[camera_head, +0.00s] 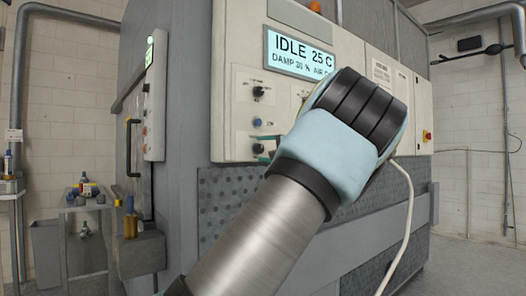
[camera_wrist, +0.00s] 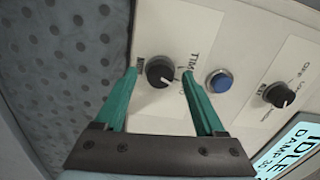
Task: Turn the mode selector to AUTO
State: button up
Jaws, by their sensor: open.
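In the wrist view, a round black knob (camera_wrist: 160,72) with a pale pointer line sits on the cream panel. Lettering that starts with "TIM" is beside it, and smaller labels are too blurred to read. My gripper (camera_wrist: 158,76) is open, with one teal fingertip on each side of this knob; I cannot tell whether either touches it. A second black knob (camera_wrist: 281,96) with labels around it lies to the right, beyond a blue button (camera_wrist: 218,81). I cannot tell from the labels which knob is the mode selector. In the head view, the upper knob (camera_head: 258,91) shows clear of my gripper.
The display (camera_head: 300,53) reads IDLE 25 C. A perforated grey panel (camera_head: 225,205) lies below the controls. A cabinet side with a dark handle (camera_head: 129,148) is at left, beside a small table (camera_head: 85,203) with bottles. My arm hides part of the panel.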

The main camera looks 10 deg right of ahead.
jog(key=b+v, duration=0.2)
jog(key=v, duration=0.8)
jog(key=shift+s, duration=0.1)
jog(key=w+a+f+n+g+h+p, duration=0.25)
jog(key=a+f+g, duration=0.75)
jog(key=a+f, duration=1.2)
jog(key=s+a+f+n+g+h+p, duration=0.25)
jog(key=s+a+f, duration=0.35)
jog(key=s, duration=0.3)
jog(key=s+a+f+n+g+h+p, duration=0.2)
jog(key=s+n, duration=0.3)
jog(key=s, duration=1.1)
jog(key=shift+a+f+h+p, duration=0.2)
jog(key=shift+a+h+p, duration=0.4)
jog(key=shift+a, duration=0.1)
jog(key=shift+s, duration=0.25)
jog(key=shift+c, duration=0.4)
